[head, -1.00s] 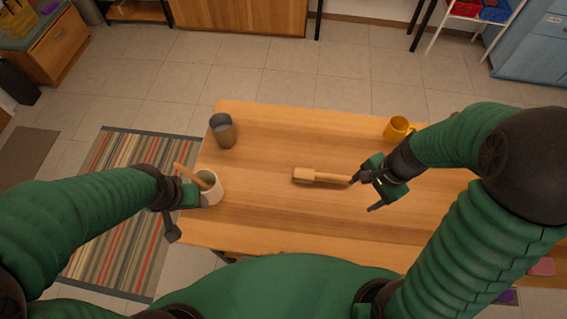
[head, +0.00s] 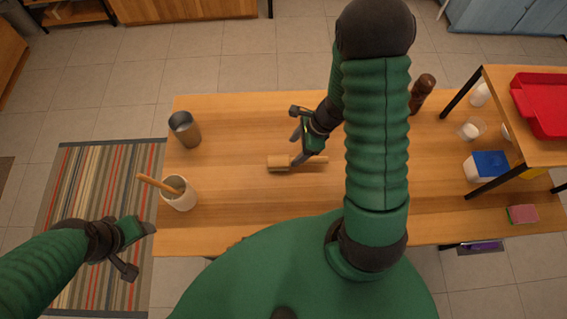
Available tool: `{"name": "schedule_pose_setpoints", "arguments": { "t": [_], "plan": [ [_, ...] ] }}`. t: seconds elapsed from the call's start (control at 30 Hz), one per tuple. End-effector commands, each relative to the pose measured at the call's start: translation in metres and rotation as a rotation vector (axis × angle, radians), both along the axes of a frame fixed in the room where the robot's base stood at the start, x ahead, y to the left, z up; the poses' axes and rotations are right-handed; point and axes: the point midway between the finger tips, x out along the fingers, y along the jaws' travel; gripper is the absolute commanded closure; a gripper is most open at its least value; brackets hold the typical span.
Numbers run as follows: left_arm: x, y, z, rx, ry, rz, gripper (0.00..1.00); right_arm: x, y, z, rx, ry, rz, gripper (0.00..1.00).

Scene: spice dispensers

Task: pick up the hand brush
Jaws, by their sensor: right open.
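The hand brush (head: 280,163) lies on the wooden table with its block head to the left and its handle pointing right. My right gripper (head: 299,148) is open over the brush, close to where head and handle meet. Its fingers partly hide the handle, and I cannot tell whether they touch it. My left gripper (head: 139,249) is open and empty, off the table's left edge above the striped rug.
On the table's (head: 240,205) left stand a grey cup (head: 185,130) and a white cup (head: 180,196) holding a wooden utensil (head: 156,184). A brown grinder (head: 421,92) stands behind my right arm. A raised shelf with a red tray (head: 545,108) occupies the right.

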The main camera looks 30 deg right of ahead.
Motion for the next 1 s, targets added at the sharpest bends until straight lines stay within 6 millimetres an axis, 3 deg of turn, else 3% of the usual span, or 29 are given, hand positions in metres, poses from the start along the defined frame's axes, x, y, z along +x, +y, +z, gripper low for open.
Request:
{"name": "schedule_pose_setpoints", "arguments": {
  "t": [0.03,0.27,0.5,0.73,1.0],
  "plan": [
    [0.000,0.000,-0.006,0.000,0.000,0.000,0.38,0.001,0.003,-0.013,0.002,0.003,0.000,0.34],
    [0.000,0.000,-0.011,0.000,0.000,0.000,0.38,0.005,0.015,-0.035,0.002,0.001,0.001,0.34],
    [0.000,0.000,-0.020,0.000,0.000,0.000,0.38,0.013,0.032,-0.070,-0.001,0.000,0.000,0.34],
    [0.000,0.000,-0.019,0.000,0.000,0.000,0.38,0.014,0.033,-0.071,-0.003,-0.002,0.001,0.34],
    [0.000,0.000,-0.019,0.000,0.000,0.000,0.38,0.013,0.033,-0.071,-0.003,-0.002,0.001,0.68]
  ]
}}
